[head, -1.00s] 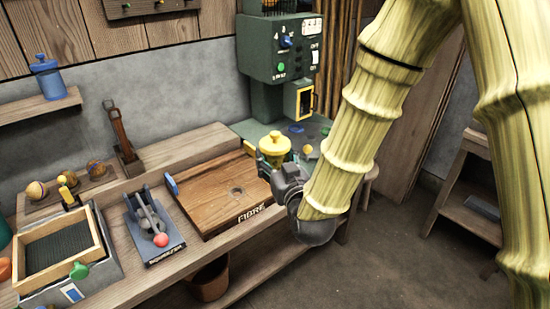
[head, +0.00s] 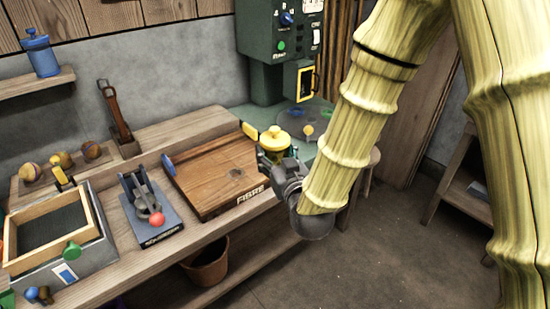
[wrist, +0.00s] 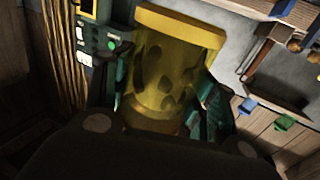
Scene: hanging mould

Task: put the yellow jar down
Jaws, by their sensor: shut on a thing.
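My gripper (head: 275,158) is shut on the jar, coming from the front right. In the wrist view the jar (wrist: 172,70) is see-through yellow with dark lumps inside, tilted in the picture, between my two dark green fingers. The jar's lower part is hidden behind my gripper in the head view, so I cannot tell whether it touches the surface under it.
The wooden FIBRE board (head: 215,180) lies left of the jar. The green machine (head: 280,45) stands behind, with a round plate (head: 318,116) at its base. A squeezer with a red ball (head: 148,205) and a framed screen box (head: 55,240) stand further left on the bench.

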